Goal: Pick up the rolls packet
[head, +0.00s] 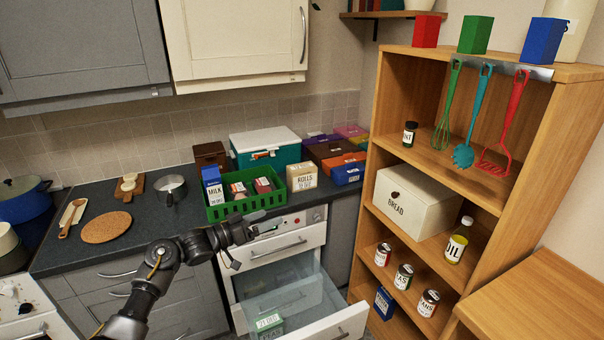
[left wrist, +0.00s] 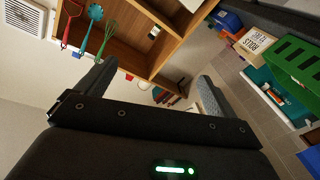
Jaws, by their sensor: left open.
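The rolls packet (head: 302,177) is a cream block lettered ROLLS. It stands upright on the dark counter, just right of the green crate. It also shows in the left wrist view (left wrist: 259,42) at the upper right, outside the space between the fingers. My left gripper (head: 258,245) is in front of the counter, lower and left of the packet in the head view. Its fingers (left wrist: 157,75) are spread wide, with nothing between them. My right gripper is not in view.
Boxes (head: 348,173) stand right of the rolls packet. An open drawer (head: 300,300) juts out below. A wooden shelf unit (head: 365,200) stands to the right.

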